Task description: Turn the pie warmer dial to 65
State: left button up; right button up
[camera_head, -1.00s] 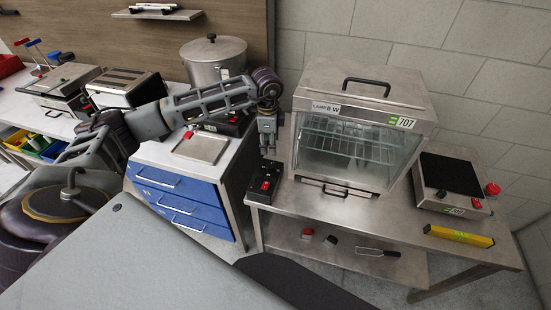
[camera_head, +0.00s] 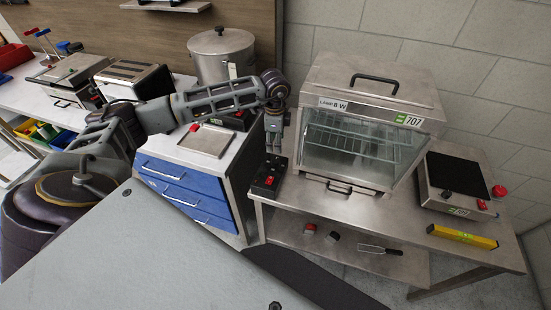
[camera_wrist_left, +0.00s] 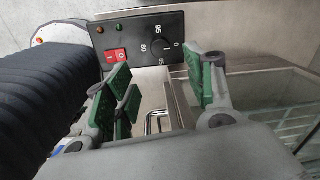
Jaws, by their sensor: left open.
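The pie warmer (camera_head: 365,130) is a steel cabinet with a glass front on the steel table. A black control box (camera_head: 268,178) with a red switch sits at its left front. In the left wrist view, the control panel (camera_wrist_left: 120,35) shows small lamps, the red switch (camera_wrist_left: 115,56) and the dial (camera_wrist_left: 158,52), with 95, 80 and 0 legible around it. The dial's exact setting is hard to read. My left gripper (camera_head: 273,145) points down above the box. In the wrist view its green-padded fingers (camera_wrist_left: 165,82) are apart and empty, with the dial beyond them.
A hotplate (camera_head: 455,185) and a yellow level (camera_head: 462,236) are on the right of the table (camera_head: 320,203). A large pot (camera_head: 222,58), a toaster (camera_head: 133,78) and a tray (camera_head: 205,141) stand on the left counter. Small items lie on the lower shelf.

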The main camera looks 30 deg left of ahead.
aim_at(275, 160)
pick_arm(q)
jog(key=shift+w+a+f+p, duration=0.15)
jog(key=shift+f+p, duration=0.3)
jog(key=shift+f, duration=2.35)
jog(key=shift+w+d+f+p, duration=0.1)
jog(key=shift+f+p, duration=0.3)
jog(key=shift+f, duration=2.35)
jog(key=shift+a, duration=0.1)
jog(key=c, duration=1)
